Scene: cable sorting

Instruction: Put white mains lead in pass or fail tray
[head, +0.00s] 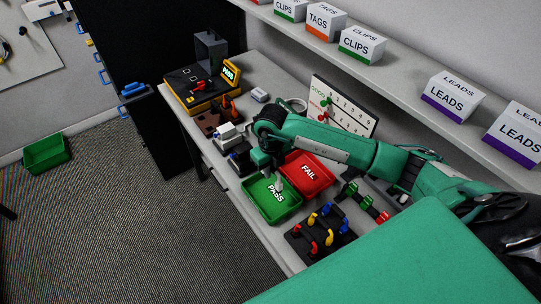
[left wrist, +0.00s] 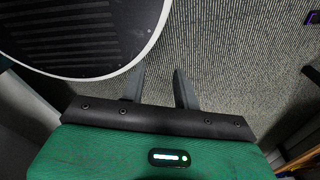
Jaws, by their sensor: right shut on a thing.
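My right gripper (head: 277,184) points down over the green PASS tray (head: 259,207), at its upper right side by the red FAIL tray (head: 321,187). It is shut on a small pale thing, seemingly the white mains lead; the arm hides most of it, and I cannot tell whether it touches the tray floor. My left gripper (left wrist: 158,88) shows only in the left wrist view, its two fingers apart with nothing between them, above the carpet.
A yellow and black tester (head: 190,92) with a lit green display stands at the bench's far end. A rack with coloured leads (head: 320,236) stands in front of the trays. A scoring board (head: 340,108) and a shelf of labelled boxes (head: 361,44) are behind.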

